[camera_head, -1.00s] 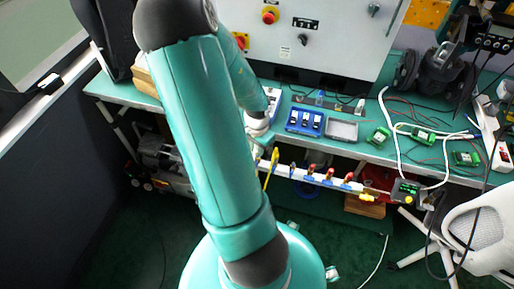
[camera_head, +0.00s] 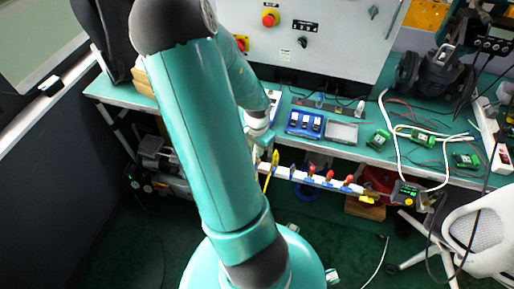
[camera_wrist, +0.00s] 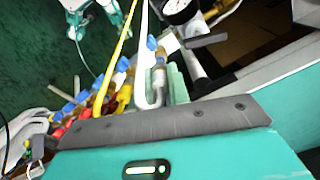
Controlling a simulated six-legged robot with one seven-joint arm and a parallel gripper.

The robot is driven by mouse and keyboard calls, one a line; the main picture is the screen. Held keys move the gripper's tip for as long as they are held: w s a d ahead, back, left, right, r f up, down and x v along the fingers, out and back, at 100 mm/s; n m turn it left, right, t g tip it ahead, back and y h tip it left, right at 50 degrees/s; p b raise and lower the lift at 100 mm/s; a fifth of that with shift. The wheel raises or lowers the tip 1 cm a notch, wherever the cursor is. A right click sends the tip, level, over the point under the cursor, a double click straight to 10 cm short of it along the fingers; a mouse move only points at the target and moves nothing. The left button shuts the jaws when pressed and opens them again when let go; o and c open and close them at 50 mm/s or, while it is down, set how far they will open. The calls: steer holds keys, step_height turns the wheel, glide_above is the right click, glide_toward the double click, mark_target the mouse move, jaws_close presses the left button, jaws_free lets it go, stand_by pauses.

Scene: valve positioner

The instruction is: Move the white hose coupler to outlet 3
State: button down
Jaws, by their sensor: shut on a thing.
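My gripper (camera_wrist: 164,84) is shut on the white hose coupler (camera_wrist: 149,99), low in the middle of the wrist view, with a teal finger beside it. The white hose runs up from it. In the head view my arm hides most of the gripper, and I cannot make out the coupler there. The white outlet rail (camera_head: 319,181) runs below the bench's front edge, with red and blue fittings along it. It also shows left of the coupler in the wrist view (camera_wrist: 84,97). I cannot read outlet numbers, so outlet 3 is not identifiable.
A yellow hose (camera_wrist: 119,52) runs close to the left of the white one. A round gauge (camera_wrist: 179,9) and a dark handle (camera_wrist: 205,41) are near the gripper's upper right. The bench (camera_head: 363,153) holds a blue switch box (camera_head: 305,124) and green boards.

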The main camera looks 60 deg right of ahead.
steer(key=shift+r, duration=2)
